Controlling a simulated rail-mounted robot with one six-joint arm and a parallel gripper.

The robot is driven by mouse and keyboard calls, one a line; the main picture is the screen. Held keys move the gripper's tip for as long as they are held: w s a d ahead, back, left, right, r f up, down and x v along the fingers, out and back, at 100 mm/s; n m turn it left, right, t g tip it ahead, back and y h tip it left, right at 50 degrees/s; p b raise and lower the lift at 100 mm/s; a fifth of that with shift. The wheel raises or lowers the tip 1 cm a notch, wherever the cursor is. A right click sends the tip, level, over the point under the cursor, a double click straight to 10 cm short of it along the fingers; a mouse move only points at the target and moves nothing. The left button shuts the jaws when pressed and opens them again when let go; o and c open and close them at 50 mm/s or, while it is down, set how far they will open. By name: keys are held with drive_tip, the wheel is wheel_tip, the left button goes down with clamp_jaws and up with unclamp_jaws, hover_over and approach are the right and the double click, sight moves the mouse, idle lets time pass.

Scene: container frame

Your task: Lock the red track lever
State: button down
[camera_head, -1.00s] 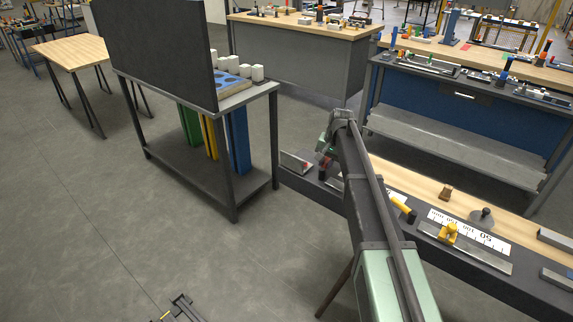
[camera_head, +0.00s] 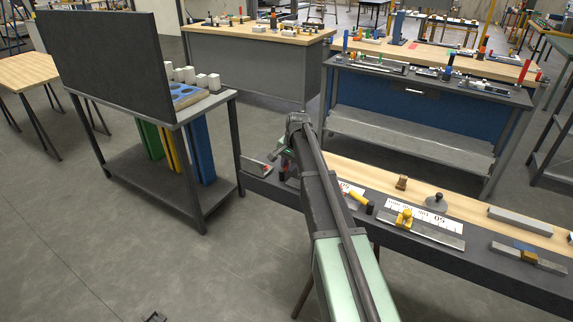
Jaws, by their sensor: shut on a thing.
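The red track lever (camera_head: 284,163) shows only as a small dark red patch at the far left end of the long bench. My gripper (camera_head: 283,168) is at the lever, below the bent wrist of my arm, and is shut on it. The fingertips are small and mostly hidden by the wrist and arm, so the lever's exact angle and its lock cannot be made out. A grey plate with a small red spot (camera_head: 257,167) lies just left of the gripper.
Along the bench (camera_head: 465,262) are a yellow lever with a black end (camera_head: 359,198), a yellow clamp on a rail (camera_head: 404,218), a grey knob (camera_head: 436,202) and grey blocks. A dark-panelled cart (camera_head: 190,212) stands close on the left. Floor is open at front left.

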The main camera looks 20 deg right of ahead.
drive_tip(key=c, duration=1)
unclamp_jaws()
drive_tip(key=r+p, duration=0.3)
drive_tip(key=s+d+r+p, duration=0.1)
drive_tip(key=r+p, duration=0.6)
drive_tip(key=shift+s+d+r+p, duration=0.15)
drive_tip(key=shift+s+r+p, duration=0.15)
drive_tip(key=shift+s, duration=0.05)
